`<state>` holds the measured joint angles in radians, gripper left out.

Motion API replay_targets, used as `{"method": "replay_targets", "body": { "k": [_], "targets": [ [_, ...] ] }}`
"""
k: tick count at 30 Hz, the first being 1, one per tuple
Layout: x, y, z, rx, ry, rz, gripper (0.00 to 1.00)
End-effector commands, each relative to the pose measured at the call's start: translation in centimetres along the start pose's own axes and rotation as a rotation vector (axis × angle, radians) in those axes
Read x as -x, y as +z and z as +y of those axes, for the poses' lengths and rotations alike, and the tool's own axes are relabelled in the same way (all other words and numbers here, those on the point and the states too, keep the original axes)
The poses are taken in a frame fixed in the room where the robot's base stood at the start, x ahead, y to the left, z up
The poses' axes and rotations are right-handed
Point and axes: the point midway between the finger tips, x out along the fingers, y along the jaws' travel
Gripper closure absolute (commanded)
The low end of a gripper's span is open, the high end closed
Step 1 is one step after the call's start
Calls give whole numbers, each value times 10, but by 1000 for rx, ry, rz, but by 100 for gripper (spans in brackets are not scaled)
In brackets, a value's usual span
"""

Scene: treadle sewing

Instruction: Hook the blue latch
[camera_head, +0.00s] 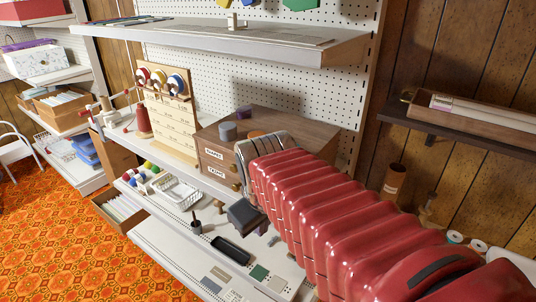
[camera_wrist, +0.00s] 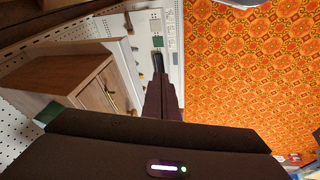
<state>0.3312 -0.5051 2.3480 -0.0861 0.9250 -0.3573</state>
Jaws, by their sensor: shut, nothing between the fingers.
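A blue-rimmed round piece (camera_head: 178,83) sits at the right end of a row of three on a pale wooden rack in the head view, beside a yellow and a red one. It is the likeliest blue latch, but its hook is too small to make out. My gripper (camera_wrist: 159,80) is shut and empty in the wrist view, its dark fingers together. It points towards the white lower shelf, well away from the rack. In the head view my red ribbed arm covers much of the right side. The blue piece does not show in the wrist view.
A brown drawer cabinet (camera_head: 218,160) stands right of the rack, close to my arm. A black tray (camera_head: 230,250) and a green square (camera_head: 260,272) lie on the lower shelf. A long shelf (camera_head: 230,42) overhangs the rack. The patterned floor (camera_head: 45,235) is clear at left.

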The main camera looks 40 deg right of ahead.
Motion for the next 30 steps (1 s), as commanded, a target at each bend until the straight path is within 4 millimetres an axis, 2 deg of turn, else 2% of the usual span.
{"method": "replay_targets", "body": {
  "k": [1,9,15,20,28,30],
  "targets": [
    [4,-1,-14,-3,-13,22,100],
    [21,4,-76,-56,-92,111,100],
    [30,12,-111,-93,-153,153,100],
    [32,16,-122,-108,-175,164,100],
    [32,16,-123,-111,-178,164,100],
    [32,16,-122,-111,-177,164,95]
  ]
}}
